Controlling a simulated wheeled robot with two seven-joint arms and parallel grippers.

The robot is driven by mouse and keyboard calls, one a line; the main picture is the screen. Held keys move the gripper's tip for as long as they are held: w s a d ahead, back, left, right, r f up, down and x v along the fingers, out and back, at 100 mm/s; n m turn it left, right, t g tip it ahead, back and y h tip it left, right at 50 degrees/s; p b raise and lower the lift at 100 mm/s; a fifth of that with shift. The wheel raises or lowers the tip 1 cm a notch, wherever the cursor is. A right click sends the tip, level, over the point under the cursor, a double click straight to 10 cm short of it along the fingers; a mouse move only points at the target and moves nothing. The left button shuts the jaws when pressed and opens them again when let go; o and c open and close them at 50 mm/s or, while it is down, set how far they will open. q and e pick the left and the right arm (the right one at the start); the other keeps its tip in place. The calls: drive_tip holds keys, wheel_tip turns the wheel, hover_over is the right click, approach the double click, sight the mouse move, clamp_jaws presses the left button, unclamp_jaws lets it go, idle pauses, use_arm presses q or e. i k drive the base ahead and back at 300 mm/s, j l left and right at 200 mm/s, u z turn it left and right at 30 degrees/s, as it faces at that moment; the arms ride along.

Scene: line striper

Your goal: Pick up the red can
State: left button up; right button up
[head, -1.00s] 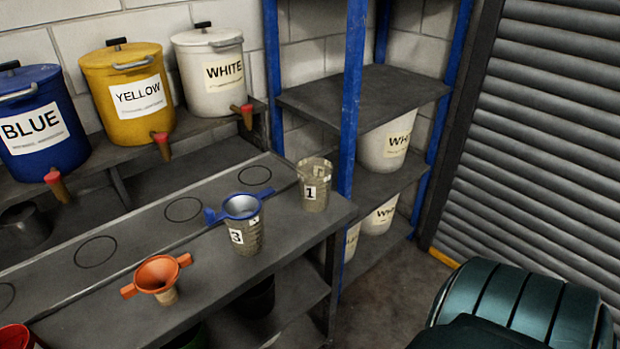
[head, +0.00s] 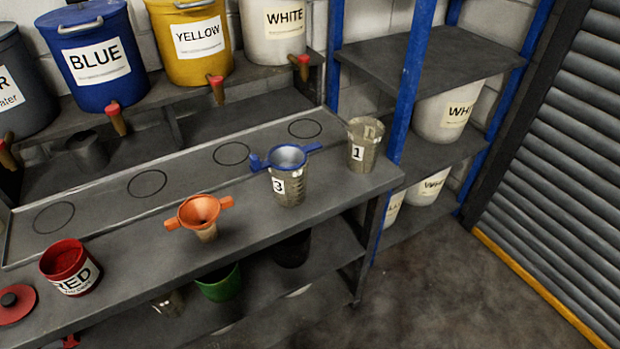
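The red can (head: 68,268) stands upright and open at the left end of the grey workbench (head: 130,240), with a white RED label on its front. A red round lid with a dark knob (head: 14,303) lies to its left at the picture's edge. Neither of my grippers is in the head view.
An orange funnel (head: 200,211), a cup marked 3 under a blue funnel (head: 288,158) and a cup marked 1 (head: 364,143) stand along the bench. Blue (head: 90,60), yellow and white tapped drums stand behind. A blue-post shelf (head: 412,80) stands right. Floor at lower right is clear.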

sight(67, 264)
drive_tip(key=u, duration=1.5)
drive_tip(key=i+j+z, duration=0.1)
drive_tip(key=j+z, duration=0.25)
drive_tip(key=j, duration=0.7)
drive_tip(key=j+z, duration=0.35)
drive_tip(key=j, duration=0.7)
